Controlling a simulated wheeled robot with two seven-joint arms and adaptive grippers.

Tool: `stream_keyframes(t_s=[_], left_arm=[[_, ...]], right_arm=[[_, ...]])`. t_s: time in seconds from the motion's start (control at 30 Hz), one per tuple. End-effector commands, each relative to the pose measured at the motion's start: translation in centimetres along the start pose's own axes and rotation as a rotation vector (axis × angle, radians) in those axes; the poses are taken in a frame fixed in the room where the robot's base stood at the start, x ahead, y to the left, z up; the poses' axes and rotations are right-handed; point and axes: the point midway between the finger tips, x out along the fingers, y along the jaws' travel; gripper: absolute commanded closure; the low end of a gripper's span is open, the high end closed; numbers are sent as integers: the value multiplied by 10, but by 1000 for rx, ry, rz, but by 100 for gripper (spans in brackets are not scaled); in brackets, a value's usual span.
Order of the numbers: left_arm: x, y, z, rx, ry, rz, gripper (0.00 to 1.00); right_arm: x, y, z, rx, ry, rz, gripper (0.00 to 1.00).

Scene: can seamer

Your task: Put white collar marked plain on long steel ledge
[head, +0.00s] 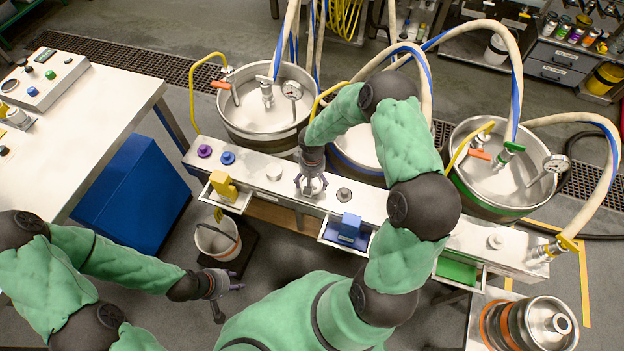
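The long steel ledge (385,208) runs diagonally across the middle, in front of the steel vessels. My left gripper (236,283) is open and empty, low over the floor area beside a white bucket (217,239).
A purple collar (205,151), a blue collar (227,158) and grey steel knobs (344,195) stand along the ledge. Trays with a yellow block (222,186) and a blue block (349,229) jut from its front. A white table (95,125) is at left.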

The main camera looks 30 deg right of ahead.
Motion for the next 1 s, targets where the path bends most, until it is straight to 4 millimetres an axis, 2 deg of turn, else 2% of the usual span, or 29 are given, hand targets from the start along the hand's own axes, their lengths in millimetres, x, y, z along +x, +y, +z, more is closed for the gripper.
stream_keyframes(t_s=[0.17,0.2,0.7,0.87,1.0], left_arm=[[5,-2,0,0,0,0,60],[4,-1,0,0,0,0,60],[-2,1,0,0,0,0,60],[-10,4,0,0,0,0,60],[-19,7,1,0,0,0,60]], right_arm=[[4,0,0,0,0,0,46],[4,0,0,0,-1,0,1],[-2,0,0,0,-1,0,0],[-28,0,-1,1,3,1,0],[-58,0,-1,1,3,1,0]])
